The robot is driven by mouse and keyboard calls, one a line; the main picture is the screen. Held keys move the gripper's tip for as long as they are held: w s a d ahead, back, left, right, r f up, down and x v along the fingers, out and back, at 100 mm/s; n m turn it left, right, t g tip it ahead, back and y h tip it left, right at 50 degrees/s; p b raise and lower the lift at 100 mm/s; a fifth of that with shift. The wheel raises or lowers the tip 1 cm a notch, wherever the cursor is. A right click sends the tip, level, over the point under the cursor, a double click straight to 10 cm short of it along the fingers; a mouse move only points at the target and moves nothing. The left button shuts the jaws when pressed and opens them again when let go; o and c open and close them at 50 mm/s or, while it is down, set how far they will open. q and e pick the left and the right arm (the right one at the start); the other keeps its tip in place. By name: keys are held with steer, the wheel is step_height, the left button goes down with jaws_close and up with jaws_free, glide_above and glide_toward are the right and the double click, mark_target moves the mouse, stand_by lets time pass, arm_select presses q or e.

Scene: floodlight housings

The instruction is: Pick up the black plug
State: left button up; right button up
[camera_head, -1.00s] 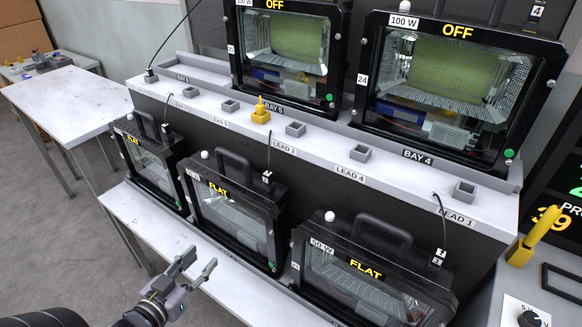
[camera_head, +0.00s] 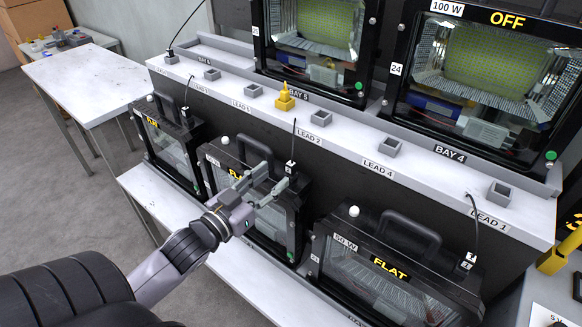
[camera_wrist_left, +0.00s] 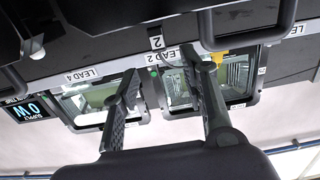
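A small black plug with a white number tag (camera_head: 291,163) hangs on a thin cable at the top right of the middle lower housing (camera_head: 258,208). Its tag, reading 2, shows in the wrist view (camera_wrist_left: 156,42). Similar tagged black plugs are on the right lower housing (camera_head: 466,263) and the left lower housing (camera_head: 186,114). My left gripper (camera_head: 275,181) is open and empty, in front of the middle housing, just below and left of its plug in the picture. In the wrist view its two fingers (camera_wrist_left: 163,65) stand apart with nothing between them. My right gripper is not in view.
A yellow plug (camera_head: 285,98) stands on the ledge (camera_head: 345,140) among several grey sockets (camera_head: 321,117). Two large floodlights marked OFF stand behind. The housings' black handles (camera_head: 410,235) stick up. A white table (camera_head: 90,85) is at the left.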

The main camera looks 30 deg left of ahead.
mark_target(288, 166)
arm_select(q)
steer(key=shift+w+d+f+p, duration=0.15)
steer(key=shift+w+p, duration=0.1)
steer(key=shift+w, duration=1.75)
steer(key=shift+w+d+f+p, duration=0.15)
steer(key=shift+w+p, duration=0.1)
steer(key=shift+w, duration=1.7)
steer(key=shift+c, duration=0.4)
jaws_close()
